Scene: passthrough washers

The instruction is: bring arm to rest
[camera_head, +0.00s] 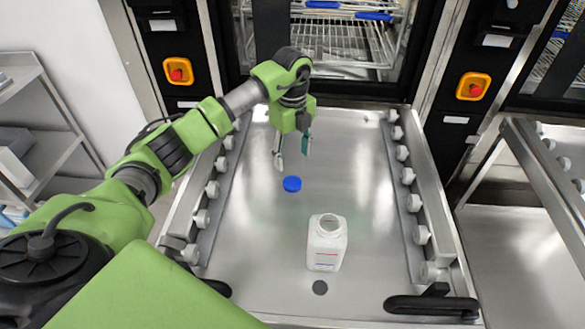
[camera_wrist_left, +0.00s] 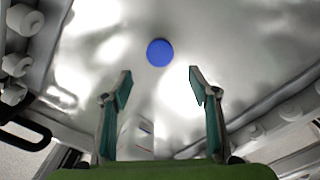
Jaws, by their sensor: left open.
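My left arm reaches in from the left in the head view, and my left gripper (camera_head: 292,152) hangs over the steel loading tray (camera_head: 255,250). The gripper is open and empty; the left wrist view shows its two fingers (camera_wrist_left: 157,88) spread apart. A blue round cap (camera_head: 292,184) lies on the tray just below the fingertips in the head view. It also shows beyond the fingers in the left wrist view (camera_wrist_left: 160,52). A white bottle (camera_head: 327,245) with an open mouth stands upright on the tray, nearer to me. My right gripper does not show.
Rows of white rollers line both side rails (camera_head: 413,203) of the tray. A black handle (camera_head: 432,306) is at the front right. Behind stands the open washer with wire racks (camera_head: 345,42). A grey shelf (camera_head: 40,130) stands at the left. The tray's middle is mostly free.

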